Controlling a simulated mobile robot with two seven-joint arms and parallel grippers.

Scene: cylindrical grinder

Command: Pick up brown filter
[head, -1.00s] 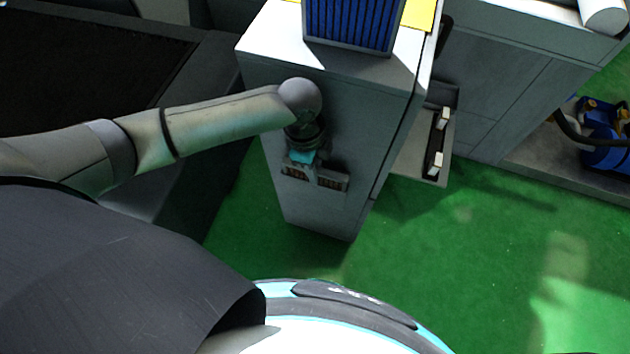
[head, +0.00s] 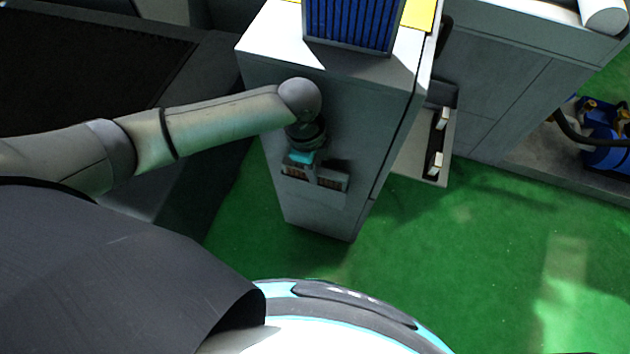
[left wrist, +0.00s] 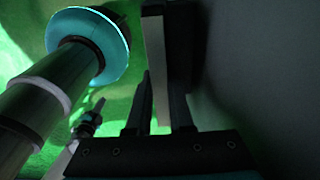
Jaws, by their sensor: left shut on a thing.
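Two small grey-framed brown filters sit side by side low on the side of the grey cabinet in the head view, a left one (head: 295,171) and a right one (head: 332,181). My left gripper (head: 301,160) reaches down to the left filter and is shut on it. My wrist and hand hide much of its top. In the left wrist view, my dark fingers (left wrist: 160,112) close around a dark block with a pale edge (left wrist: 154,55), very close to the grey cabinet wall. The brown face does not show there. My right gripper is out of view.
The grey cabinet (head: 340,130) bears a large blue ribbed filter (head: 352,22) on top. An open grey tray (head: 420,155) with white blocks juts out on the right. A blue machine (head: 605,140) stands far right. The green floor (head: 450,270) is clear in front.

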